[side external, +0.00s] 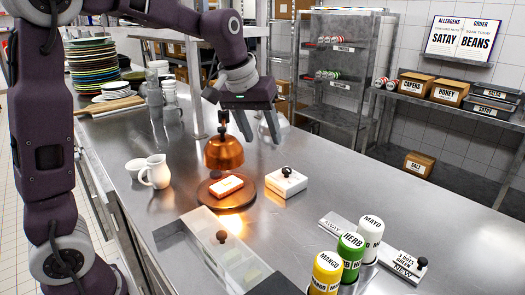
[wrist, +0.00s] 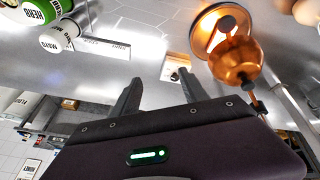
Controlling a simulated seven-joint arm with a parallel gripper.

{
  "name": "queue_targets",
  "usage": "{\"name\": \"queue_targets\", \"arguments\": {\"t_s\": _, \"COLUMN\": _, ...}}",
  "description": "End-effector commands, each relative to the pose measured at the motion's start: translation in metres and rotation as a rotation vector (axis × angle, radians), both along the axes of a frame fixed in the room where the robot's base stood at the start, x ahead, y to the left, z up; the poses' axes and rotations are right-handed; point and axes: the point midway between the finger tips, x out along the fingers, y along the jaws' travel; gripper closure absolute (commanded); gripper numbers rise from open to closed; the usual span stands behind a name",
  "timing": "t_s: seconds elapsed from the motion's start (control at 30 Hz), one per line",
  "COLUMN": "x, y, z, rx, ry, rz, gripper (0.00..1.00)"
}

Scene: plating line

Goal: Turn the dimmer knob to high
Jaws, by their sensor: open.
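The dimmer knob (side external: 286,171) is a small black knob on top of a white box (side external: 291,187), on the steel counter right of the copper heat lamp (side external: 224,152). In the wrist view, the knob (wrist: 174,76) shows just beyond my fingertips, with the white box (wrist: 181,63) behind it. My gripper (side external: 258,133) is open and empty, pointing down above and behind the box, apart from the knob. It also shows in the wrist view (wrist: 159,82). The knob's pointer and markings are too small to read.
Under the lit lamp, a red-and-white block sits on a round board (side external: 249,192). A clear-lidded bin (side external: 215,250) is in front. Labelled bottles, MANGO (side external: 326,272), HERB (side external: 350,255) and MAYO (side external: 370,236), stand at front right. A white jug (side external: 156,172) stands left. Counter right of the box is clear.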

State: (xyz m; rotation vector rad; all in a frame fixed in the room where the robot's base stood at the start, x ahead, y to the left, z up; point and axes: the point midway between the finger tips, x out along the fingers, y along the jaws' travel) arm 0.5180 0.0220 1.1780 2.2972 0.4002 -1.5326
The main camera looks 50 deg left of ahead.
Motion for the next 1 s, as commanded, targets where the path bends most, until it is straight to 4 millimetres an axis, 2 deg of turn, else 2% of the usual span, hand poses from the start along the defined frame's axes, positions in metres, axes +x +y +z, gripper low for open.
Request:
{"name": "queue_targets", "arguments": {"t_s": 0.03, "x": 0.035, "y": 0.014, "z": -0.021, "rx": 0.032, "ry": 0.017, "rz": 0.019, "gripper": 0.48}}
{"name": "queue_targets", "arguments": {"t_s": 0.1, "x": 0.078, "y": 0.034, "z": -0.05, "rx": 0.069, "ry": 0.025, "rz": 0.044, "gripper": 0.48}}
{"name": "queue_targets", "arguments": {"t_s": 0.2, "x": 0.122, "y": 0.055, "z": -0.092, "rx": 0.107, "ry": 0.033, "rz": 0.065, "gripper": 0.48}}
{"name": "queue_targets", "arguments": {"t_s": 0.3, "x": 0.145, "y": 0.068, "z": -0.119, "rx": 0.124, "ry": 0.035, "rz": 0.076, "gripper": 0.48}}
{"name": "queue_targets", "arguments": {"t_s": 0.7, "x": 0.171, "y": 0.082, "z": -0.183, "rx": 0.129, "ry": 0.036, "rz": 0.079, "gripper": 0.48}}
{"name": "queue_targets", "arguments": {"t_s": 0.83, "x": 0.175, "y": 0.084, "z": -0.192, "rx": 0.129, "ry": 0.035, "rz": 0.079, "gripper": 0.48}}
{"name": "queue_targets", "arguments": {"t_s": 1.0, "x": 0.175, "y": 0.084, "z": -0.193, "rx": 0.128, "ry": 0.034, "rz": 0.078, "gripper": 0.48}}
